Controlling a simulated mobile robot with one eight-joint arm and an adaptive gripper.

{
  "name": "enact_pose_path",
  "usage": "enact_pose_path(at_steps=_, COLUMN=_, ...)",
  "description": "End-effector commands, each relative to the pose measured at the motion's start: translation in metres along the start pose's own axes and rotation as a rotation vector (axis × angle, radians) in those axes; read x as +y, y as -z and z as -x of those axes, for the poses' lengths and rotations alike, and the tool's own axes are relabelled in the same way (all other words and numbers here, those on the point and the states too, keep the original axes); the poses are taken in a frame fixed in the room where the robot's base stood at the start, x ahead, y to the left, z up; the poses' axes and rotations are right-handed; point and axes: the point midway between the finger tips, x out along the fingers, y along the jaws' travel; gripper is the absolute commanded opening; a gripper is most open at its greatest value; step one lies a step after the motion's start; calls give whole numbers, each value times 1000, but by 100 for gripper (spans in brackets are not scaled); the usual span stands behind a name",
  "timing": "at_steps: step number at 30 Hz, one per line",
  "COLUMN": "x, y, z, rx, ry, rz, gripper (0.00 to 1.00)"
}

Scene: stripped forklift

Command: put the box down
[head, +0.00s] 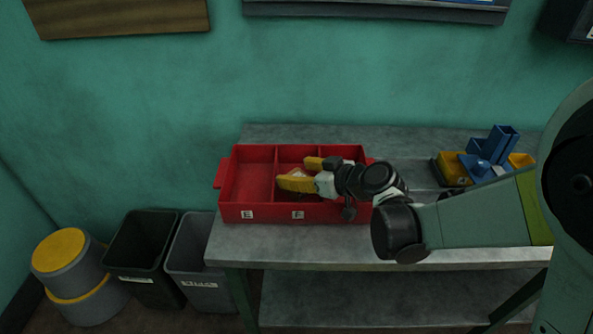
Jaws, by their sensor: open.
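A red divided box (247,213) stands on the grey metal table, with labels on its front, one reading "E" and one that looks like "F". My gripper (296,173), with yellow fingers, is over the middle compartment and is open. A small pale, orange-tinged thing shows between the fingers, inside or just above that compartment. I cannot tell whether the fingers touch it. The left compartment looks empty. My wrist and arm hide most of the right compartment.
Blue and yellow bins (483,160) stand on the table at the right, behind my arm. The table front edge (290,255) is bare. Two waste bins (150,240) and a grey and yellow round stool (62,250) stand on the floor at left. A wall is behind.

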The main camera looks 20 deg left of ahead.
Motion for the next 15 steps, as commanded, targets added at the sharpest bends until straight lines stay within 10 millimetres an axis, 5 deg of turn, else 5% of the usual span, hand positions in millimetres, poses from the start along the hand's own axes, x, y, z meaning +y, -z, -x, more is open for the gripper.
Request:
enact_pose_path(at_steps=2, x=1, y=12, z=6, rx=0, ry=-2, rz=0, gripper=67)
enact_pose_path(at_steps=15, x=1, y=10, z=104, rx=3, ry=-5, rz=0, gripper=67)
